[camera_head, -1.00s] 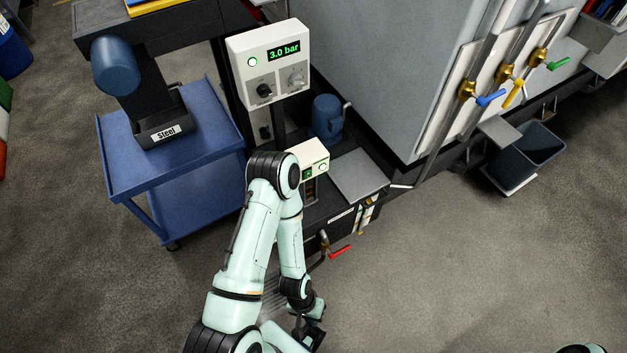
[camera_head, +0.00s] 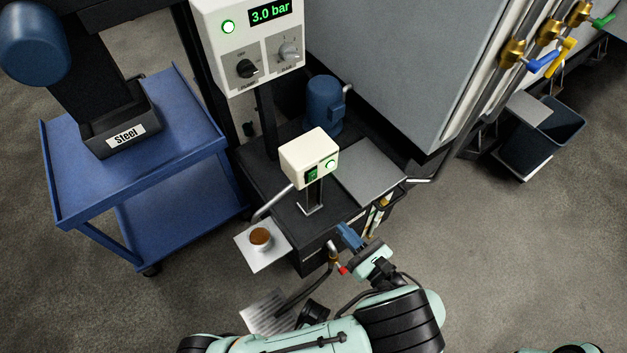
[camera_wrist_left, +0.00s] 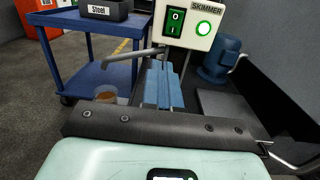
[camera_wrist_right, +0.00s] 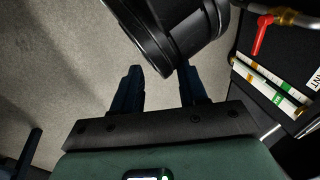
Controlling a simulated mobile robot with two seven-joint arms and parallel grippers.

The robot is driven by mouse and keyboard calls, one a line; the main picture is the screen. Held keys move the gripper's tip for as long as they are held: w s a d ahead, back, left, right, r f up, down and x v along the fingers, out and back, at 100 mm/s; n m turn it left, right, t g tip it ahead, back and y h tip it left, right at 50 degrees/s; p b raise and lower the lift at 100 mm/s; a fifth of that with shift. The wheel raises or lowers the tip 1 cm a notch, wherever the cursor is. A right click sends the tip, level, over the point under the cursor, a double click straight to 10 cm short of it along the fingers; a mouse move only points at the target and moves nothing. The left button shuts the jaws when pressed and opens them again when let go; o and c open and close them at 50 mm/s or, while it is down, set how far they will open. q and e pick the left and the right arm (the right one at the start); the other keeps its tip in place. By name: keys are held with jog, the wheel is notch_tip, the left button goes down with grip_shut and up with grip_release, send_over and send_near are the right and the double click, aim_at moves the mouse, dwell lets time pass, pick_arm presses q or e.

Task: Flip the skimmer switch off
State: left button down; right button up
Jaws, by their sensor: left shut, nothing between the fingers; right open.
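The skimmer box (camera_head: 300,150) is a small cream box on a short post above the dark tank. Its front carries a green rocker switch (camera_head: 312,174) and a round lamp (camera_head: 331,164) lit green. In the left wrist view the switch (camera_wrist_left: 175,22) shows I and O marks, beside the lit lamp (camera_wrist_left: 204,28) and a SKIMMER label. My left gripper (camera_head: 346,234) is shut and empty, below and to the right of the box, apart from it. Its blue fingers (camera_wrist_left: 160,80) point toward the box. My right gripper (camera_wrist_right: 160,75) is open and empty over the floor.
A cup of brown liquid (camera_head: 260,238) stands on a white pad left of the tank. A red-handled valve (camera_head: 334,260) is near my left gripper. A pressure panel (camera_head: 250,50) reads 3.0 bar.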

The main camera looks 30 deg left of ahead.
aim_at(312, 175)
pick_arm(q)
jog(key=shift+w+d+r+t+y, duration=0.2)
jog(key=shift+d+r+t, duration=0.2)
jog(key=shift+r, duration=0.2)
jog(key=shift+w+d+r+t+y, duration=0.1)
jog(key=shift+w+d+r+t, duration=0.15)
jog(key=shift+d+r, duration=0.25)
pick_arm(e)
jog(key=shift+w+f, duration=0.25)
pick_arm(q)
jog(key=b+x, duration=0.2)
jog(key=x, duration=1.1)
jog(key=shift+s+a+b, duration=0.1)
jog(key=shift+b, duration=0.2)
jog(key=shift+a+r, duration=0.1)
jog(key=shift+a, duration=0.4)
pick_arm(e)
jog(key=shift+t, duration=0.3)
jog(key=f, duration=0.1)
jog(key=w+d+f, duration=0.1)
jog(key=f, duration=0.1)
jog(key=shift+w+d+f, duration=0.1)
jog(key=shift+w+d, duration=0.25)
jog(key=shift+w, duration=0.05)
